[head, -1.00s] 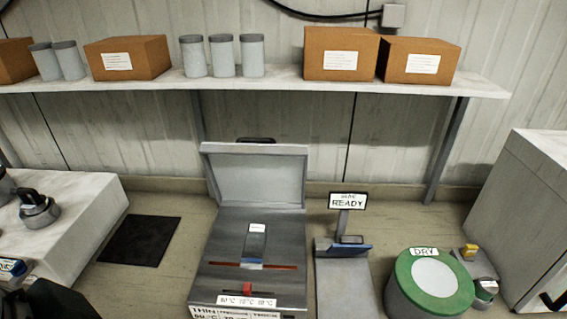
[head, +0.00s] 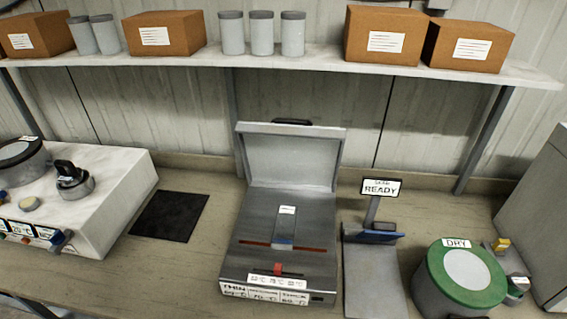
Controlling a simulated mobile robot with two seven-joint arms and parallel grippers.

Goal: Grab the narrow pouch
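A narrow grey pouch (head: 285,226) with a white label at its far end and a blue near end lies flat on the bed of an open grey case-like machine (head: 318,262). The blue end sits at a red strip that runs across the bed. The machine's lid stands raised behind it. Neither of my grippers shows in the head view, and nothing touches the pouch.
To the right stand a "READY" sign (head: 381,188) on a grey stand and a green-rimmed drum (head: 432,275) marked "DRY". A dark mat (head: 169,217) and a white bench unit (head: 122,196) are at left. A shelf (head: 185,64) with boxes and canisters runs above.

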